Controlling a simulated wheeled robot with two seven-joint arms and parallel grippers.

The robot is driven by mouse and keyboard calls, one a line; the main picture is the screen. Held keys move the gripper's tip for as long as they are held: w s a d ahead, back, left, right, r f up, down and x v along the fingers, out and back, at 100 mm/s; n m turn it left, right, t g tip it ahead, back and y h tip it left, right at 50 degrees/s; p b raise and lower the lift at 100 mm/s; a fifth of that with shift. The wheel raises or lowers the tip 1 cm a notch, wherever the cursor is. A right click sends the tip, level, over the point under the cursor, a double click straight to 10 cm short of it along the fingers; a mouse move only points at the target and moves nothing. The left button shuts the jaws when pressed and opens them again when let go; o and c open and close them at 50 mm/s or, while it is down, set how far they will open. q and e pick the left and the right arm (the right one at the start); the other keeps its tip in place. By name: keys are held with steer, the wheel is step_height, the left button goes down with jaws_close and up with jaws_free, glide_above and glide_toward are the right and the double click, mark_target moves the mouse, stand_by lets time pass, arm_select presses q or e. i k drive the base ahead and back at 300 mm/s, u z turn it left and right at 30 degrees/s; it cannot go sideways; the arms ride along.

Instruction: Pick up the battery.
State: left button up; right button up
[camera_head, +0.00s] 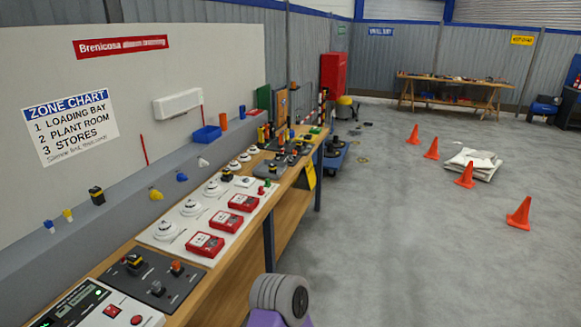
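I cannot say for sure which thing is the battery. A small dark block with a yellow band (97,195) stands on the grey ledge at the left and may be it. Another small dark block with yellow (226,175) sits on the workbench among the white detectors and is too small to make out. Neither gripper is in view. A grey, ridged, rounded part with purple below it, at the bottom centre, looks like part of my own arm.
The long wooden workbench (228,279) carries a control panel (92,306), red call points (206,244) and white detectors (193,207). Orange cones (519,214) and stacked white sacks (472,161) stand at right. The nearer floor is open.

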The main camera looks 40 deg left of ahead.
mark_target(271, 167)
steer(key=u, duration=0.65)
steer(key=i, duration=0.9)
steer(key=u, duration=0.9)
